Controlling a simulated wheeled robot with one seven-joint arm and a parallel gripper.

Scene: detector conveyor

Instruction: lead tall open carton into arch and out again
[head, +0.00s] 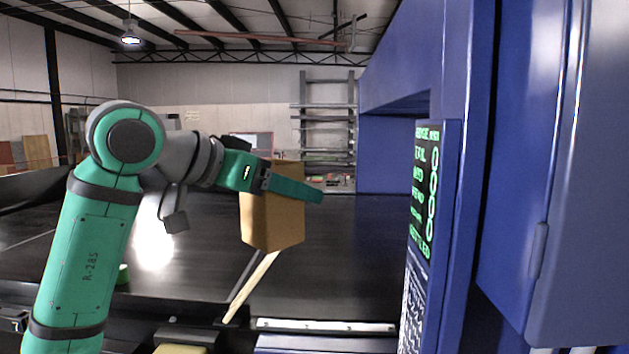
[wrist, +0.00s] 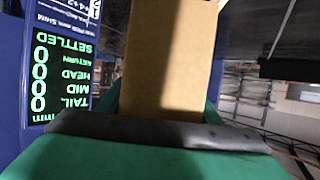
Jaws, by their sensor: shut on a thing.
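The tall carton (head: 272,222) is plain brown cardboard. It stands upright at the middle of the head view, over the black belt. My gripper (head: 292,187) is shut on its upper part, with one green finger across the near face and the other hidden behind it. I cannot tell whether its base touches the belt. The carton (wrist: 168,60) fills the top middle of the wrist view, beyond the dark finger pad; its open top is not clearly seen. The blue arch (head: 451,75) stands to the right of the carton, apart from it.
A display panel (head: 422,190) on the arch's near post reads head, mid and tail with zeros, and settled. The dark belt (head: 340,240) is clear between carton and arch. A pale strip (head: 250,287) lies below the carton. Metal shelves (head: 327,125) stand far behind.

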